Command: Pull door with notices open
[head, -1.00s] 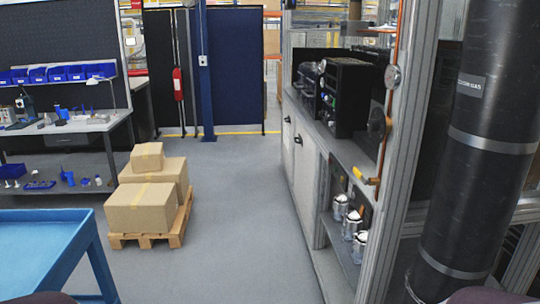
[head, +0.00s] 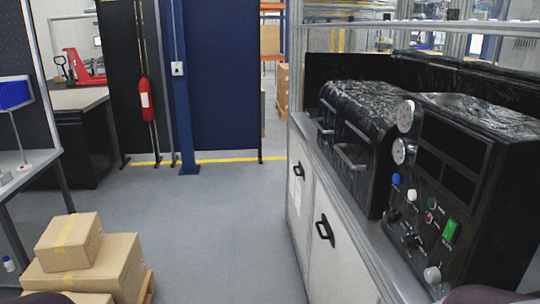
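On the right, a low white cabinet has two closed doors facing the aisle. The far door (head: 307,228) has a dark bar handle (head: 299,170) and what looks like pale paper notices (head: 297,195) below it, seen at a steep angle. The near door (head: 337,275) has a larger black handle (head: 325,231) and no paper that I can make out. Its lower part is cut off by the picture edge. Neither of my grippers is in view; only dark rounded parts of my body show at the bottom edge.
A black machine with gauges and knobs (head: 460,190) stands on the cabinet top. Stacked cardboard boxes (head: 80,255) on a pallet are at the lower left. The grey floor (head: 225,230) between them and the cabinet is clear. A blue panel (head: 222,80) stands at the back.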

